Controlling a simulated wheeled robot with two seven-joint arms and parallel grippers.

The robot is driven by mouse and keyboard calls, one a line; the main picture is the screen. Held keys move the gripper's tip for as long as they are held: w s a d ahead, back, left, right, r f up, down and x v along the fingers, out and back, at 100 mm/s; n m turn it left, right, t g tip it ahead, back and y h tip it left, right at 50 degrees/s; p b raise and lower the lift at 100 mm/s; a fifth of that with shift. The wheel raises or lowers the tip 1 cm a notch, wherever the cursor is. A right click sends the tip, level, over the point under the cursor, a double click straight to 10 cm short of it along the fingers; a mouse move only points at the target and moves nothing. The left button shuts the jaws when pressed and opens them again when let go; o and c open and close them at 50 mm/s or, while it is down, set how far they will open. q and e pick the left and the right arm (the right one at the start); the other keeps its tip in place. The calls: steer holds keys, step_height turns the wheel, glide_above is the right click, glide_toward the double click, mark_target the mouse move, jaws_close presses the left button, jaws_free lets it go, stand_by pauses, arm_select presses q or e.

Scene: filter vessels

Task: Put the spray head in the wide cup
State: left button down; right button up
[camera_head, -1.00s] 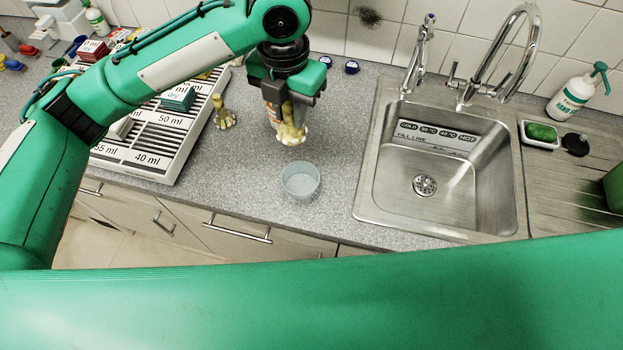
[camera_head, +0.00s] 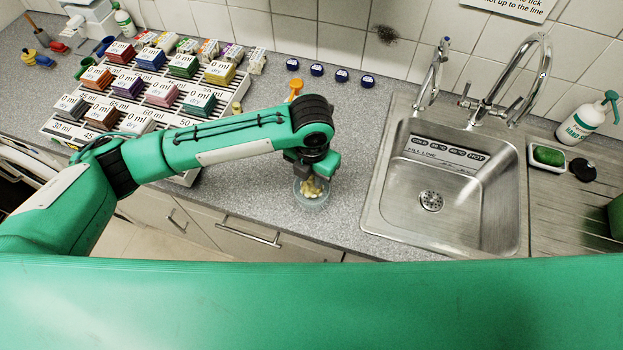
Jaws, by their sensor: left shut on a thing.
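The wide cup (camera_head: 312,204) is a clear, pale round vessel on the grey counter, left of the sink. My left gripper (camera_head: 315,174) is right over it, pointing down. It is shut on the spray head (camera_head: 312,187), a pale yellow, knobbly piece. The lower end of the spray head shows within the cup's rim. Whether it touches the cup's bottom I cannot tell. My arm and gripper hide the top of the spray head and the back of the cup. My right gripper is not in view.
The steel sink (camera_head: 445,190) and tap (camera_head: 520,80) lie to the right. A rack (camera_head: 68,130) with several coloured labelled blocks stands at the left. An orange item (camera_head: 296,88) and several blue caps (camera_head: 341,75) are behind my arm. Counter between cup and sink is clear.

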mark_target(311, 184)
arm_select(q)
step_height(311, 184, down, 3)
steer(key=shift+r+p, duration=0.2)
steer(key=shift+p, duration=0.2)
steer(key=shift+f, duration=0.4)
steer(key=shift+f, duration=0.2)
steer(key=c, duration=1.4)
jaws_free()
steer(key=shift+o, duration=0.8)
steer(key=shift+r, duration=0.15)
